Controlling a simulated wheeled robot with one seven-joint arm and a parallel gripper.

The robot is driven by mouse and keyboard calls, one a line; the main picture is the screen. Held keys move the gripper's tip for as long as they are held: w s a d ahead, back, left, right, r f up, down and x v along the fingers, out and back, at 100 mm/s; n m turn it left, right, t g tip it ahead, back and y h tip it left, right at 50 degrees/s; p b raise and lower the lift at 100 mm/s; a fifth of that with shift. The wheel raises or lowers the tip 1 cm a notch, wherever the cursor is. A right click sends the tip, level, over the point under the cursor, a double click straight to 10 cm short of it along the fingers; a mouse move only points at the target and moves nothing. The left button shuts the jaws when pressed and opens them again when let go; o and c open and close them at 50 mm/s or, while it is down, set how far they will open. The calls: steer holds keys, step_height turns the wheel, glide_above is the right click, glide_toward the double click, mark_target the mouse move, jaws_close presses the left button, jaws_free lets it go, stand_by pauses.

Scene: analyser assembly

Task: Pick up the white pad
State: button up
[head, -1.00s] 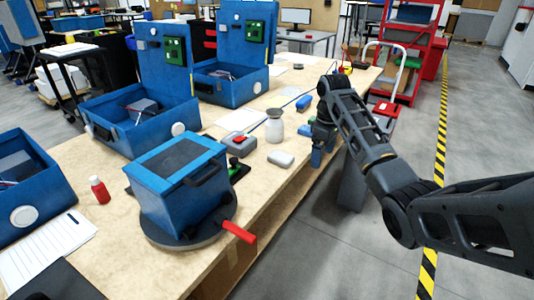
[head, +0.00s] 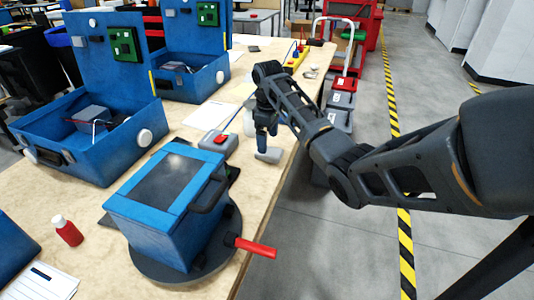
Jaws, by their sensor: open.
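The white pad (head: 269,156) is a small, pale, rounded block. It lies on the wooden workbench near its right edge, to the right of a grey box with a red button. My gripper (head: 262,146) points down just above the pad in the head view, with its bluish-grey fingers at or very near the pad's far side. The jaws are open. The arm and fingers hide part of that area, and I cannot tell whether a finger touches the pad.
A blue lidded case (head: 165,210) with a red-handled turntable stands in front. The grey box with a red button (head: 219,142) is close by on the left. A white bottle (head: 249,122) is partly hidden behind my gripper. Open blue cases (head: 95,150) stand further left.

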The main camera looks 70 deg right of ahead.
mark_target(269, 151)
steer(key=shift+s+a+f, duration=0.1)
steer(key=shift+s+f, duration=0.05)
steer(key=shift+f, duration=1)
steer(key=shift+s+a+f, duration=0.1)
steer(key=shift+f, duration=1)
steer(key=c, duration=1.1)
steer(key=shift+r, duration=0.1)
steer(key=shift+d+r, duration=0.1)
steer(key=shift+r, duration=0.35)
step_height(269, 151, up, 3)
steer(key=shift+w+f, duration=0.1)
steer(key=shift+f, duration=0.1)
steer(key=shift+s+a+r+p, duration=0.15)
steer(key=shift+s+r+p, duration=1.05)
steer(key=shift+s, duration=0.75)
steer(key=shift+s+a+r+p, duration=0.15)
steer(key=shift+s+r+p, duration=1)
steer(key=shift+s, duration=0.85)
steer(key=shift+s+a+r+p, duration=0.15)
steer(key=shift+s+r+p, duration=1.05)
steer(key=shift+s, duration=0.75)
